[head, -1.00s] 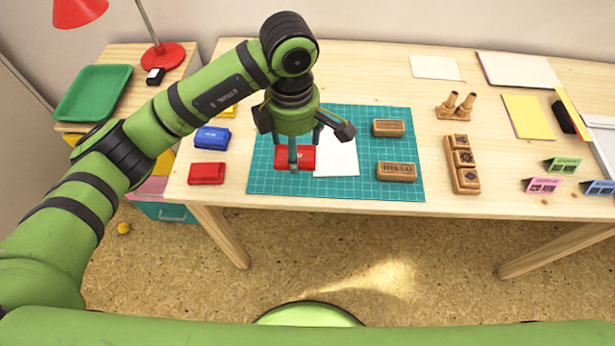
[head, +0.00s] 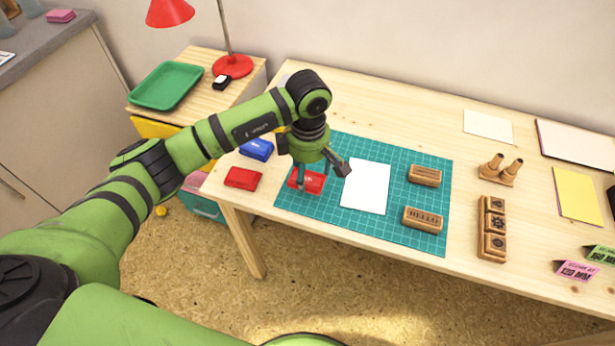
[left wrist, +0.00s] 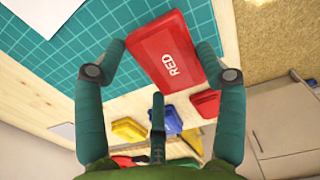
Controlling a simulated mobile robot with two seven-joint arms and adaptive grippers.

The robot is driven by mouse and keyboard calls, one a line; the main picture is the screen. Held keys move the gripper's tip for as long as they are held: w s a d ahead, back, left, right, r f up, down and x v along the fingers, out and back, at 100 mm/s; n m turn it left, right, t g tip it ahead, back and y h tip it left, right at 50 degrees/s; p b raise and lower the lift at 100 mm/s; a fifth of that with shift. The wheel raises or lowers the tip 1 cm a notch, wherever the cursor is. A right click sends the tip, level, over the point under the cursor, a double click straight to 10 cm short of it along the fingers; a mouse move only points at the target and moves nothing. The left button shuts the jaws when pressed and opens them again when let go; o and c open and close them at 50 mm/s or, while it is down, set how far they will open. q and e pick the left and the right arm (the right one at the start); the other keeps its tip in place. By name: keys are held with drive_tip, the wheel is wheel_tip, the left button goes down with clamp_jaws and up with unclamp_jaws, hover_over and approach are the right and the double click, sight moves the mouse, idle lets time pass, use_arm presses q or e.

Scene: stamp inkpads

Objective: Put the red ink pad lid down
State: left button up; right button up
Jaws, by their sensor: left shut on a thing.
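The red ink pad lid (head: 309,183), marked RED, is over the left part of the teal cutting mat (head: 330,220). My left gripper (head: 320,176) is shut on it from above, and the fingers partly cover it in the head view. In the left wrist view the lid (left wrist: 166,50) lies between the finger ends. I cannot tell whether it touches the mat. Another red ink pad piece (head: 242,178) lies on the table just left of the mat. My right gripper is not in view.
A blue ink pad (head: 257,149) is behind the red piece; a yellow one (left wrist: 129,130) shows in the left wrist view. White paper (head: 366,187) and two wooden stamps, one (head: 423,219) marked HELLO, lie on the mat. Bare table lies in front of the mat.

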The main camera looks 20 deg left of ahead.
sight(307, 174)
use_arm(q)
drive_tip(key=shift+a+f, duration=0.15)
drive_tip(key=shift+f, duration=0.4)
wheel_tip(307, 174, down, 2)
drive_tip(key=shift+f+p, duration=0.2)
drive_tip(key=shift+p, duration=0.3)
drive_tip(key=shift+f, duration=0.35)
drive_tip(key=shift+w, duration=0.1)
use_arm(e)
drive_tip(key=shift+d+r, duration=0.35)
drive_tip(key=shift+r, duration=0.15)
use_arm(q)
drive_tip(key=shift+f, duration=0.1)
drive_tip(key=shift+f, duration=0.15)
drive_tip(key=o, duration=0.8)
drive_tip(key=shift+o, duration=0.2)
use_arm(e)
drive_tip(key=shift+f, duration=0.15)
